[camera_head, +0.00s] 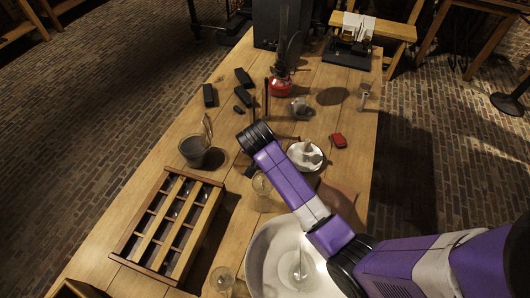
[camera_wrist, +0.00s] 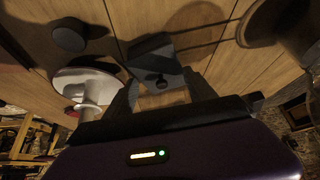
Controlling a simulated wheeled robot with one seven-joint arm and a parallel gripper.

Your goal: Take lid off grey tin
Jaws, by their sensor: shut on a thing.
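My gripper (camera_wrist: 162,92) points down in the wrist view, with a dark finger on each side. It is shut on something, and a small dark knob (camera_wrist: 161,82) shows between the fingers. A grey, square-edged body that looks like the grey tin (camera_wrist: 152,50) lies just beyond the knob. I cannot tell whether the lid is apart from the tin. In the head view my gripper end (camera_head: 252,142) is low over the middle of the table, and my arm hides most of what is under it.
A compartment tray (camera_head: 150,222) and a big white bowl (camera_head: 262,258) are nearer. Several black blocks lie farther back.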

